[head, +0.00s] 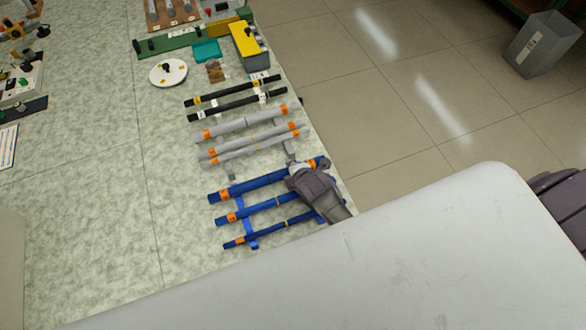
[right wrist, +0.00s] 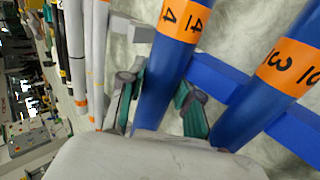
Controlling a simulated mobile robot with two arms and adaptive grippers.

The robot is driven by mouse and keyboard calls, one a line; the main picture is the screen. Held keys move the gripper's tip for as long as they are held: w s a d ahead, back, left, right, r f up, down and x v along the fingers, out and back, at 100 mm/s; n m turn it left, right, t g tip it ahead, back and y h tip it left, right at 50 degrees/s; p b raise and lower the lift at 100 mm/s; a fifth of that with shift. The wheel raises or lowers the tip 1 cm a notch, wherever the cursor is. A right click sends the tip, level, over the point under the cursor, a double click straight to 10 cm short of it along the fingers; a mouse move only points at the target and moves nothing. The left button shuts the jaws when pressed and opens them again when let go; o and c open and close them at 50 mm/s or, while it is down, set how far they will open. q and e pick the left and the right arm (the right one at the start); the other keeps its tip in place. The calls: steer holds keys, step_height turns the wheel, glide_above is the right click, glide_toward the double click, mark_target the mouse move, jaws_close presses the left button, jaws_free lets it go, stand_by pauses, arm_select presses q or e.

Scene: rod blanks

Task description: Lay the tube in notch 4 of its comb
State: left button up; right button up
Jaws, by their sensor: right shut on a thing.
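The thick blue tube (head: 262,183) with orange bands is the uppermost of three blue tubes in the head view. A band on it reads 4 in the right wrist view (right wrist: 160,75). My right gripper (head: 308,176) is shut on this tube near its right end, with one finger on each side in the right wrist view (right wrist: 158,100). The blue comb (head: 250,241) runs under the blue tubes and shows beside the held tube in the right wrist view (right wrist: 217,76). I cannot tell whether the tube rests in its notch. My left gripper is not in view.
Two thinner blue tubes (head: 262,207) (head: 272,231) lie just below the held one. Grey tubes (head: 250,122) and black rods (head: 235,104) lie above. A yellow-topped box (head: 249,38) and white disc (head: 169,72) stand farther off.

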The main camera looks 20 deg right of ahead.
steer(key=shift+f, duration=0.15)
steer(key=o, duration=0.9)
steer(key=shift+o, duration=0.2)
steer(key=v, duration=1.2)
